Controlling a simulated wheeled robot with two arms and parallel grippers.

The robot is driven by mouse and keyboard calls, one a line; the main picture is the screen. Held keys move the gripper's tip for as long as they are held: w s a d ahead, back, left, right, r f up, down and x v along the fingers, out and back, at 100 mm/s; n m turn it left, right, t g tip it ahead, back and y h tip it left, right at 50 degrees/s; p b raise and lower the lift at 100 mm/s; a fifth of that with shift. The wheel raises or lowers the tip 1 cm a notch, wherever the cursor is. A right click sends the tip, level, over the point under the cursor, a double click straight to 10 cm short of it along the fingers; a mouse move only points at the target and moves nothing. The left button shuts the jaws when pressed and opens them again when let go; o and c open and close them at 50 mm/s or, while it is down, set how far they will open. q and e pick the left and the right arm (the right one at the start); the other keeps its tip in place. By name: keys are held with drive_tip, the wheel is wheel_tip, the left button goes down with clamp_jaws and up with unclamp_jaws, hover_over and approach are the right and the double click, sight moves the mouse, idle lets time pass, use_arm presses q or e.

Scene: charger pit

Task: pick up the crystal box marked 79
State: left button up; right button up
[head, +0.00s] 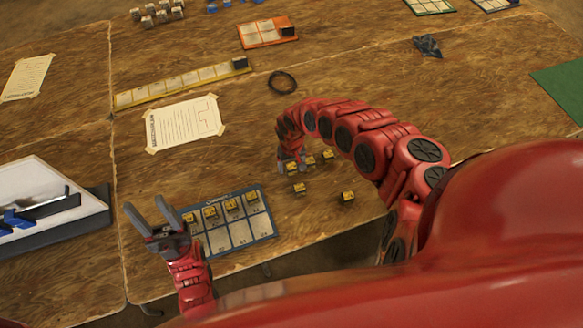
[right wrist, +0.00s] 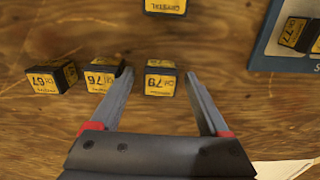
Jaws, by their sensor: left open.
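The crystal box marked 79 (right wrist: 161,78) is black with a yellow label and sits on the wooden table in the right wrist view. My right gripper (right wrist: 160,76) is open, with its two fingertips on either side of that box and visible gaps. In the head view my right gripper (head: 290,164) is low over the table beside several small yellow-topped boxes, whose numbers are too small to read. My left gripper (head: 152,218) is open and empty, near the left end of the blue-edged tray (head: 241,241).
Box 76 (right wrist: 103,76) stands close beside the left finger, which partly overlaps it. Box 67 (right wrist: 52,77) is further left. Another crystal box (right wrist: 165,5) is at the top edge. Box 77 (right wrist: 293,33) sits in the tray. A paper sheet (head: 184,122) lies behind.

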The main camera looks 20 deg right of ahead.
clamp_jaws()
drive_tip(key=shift+r, duration=0.1)
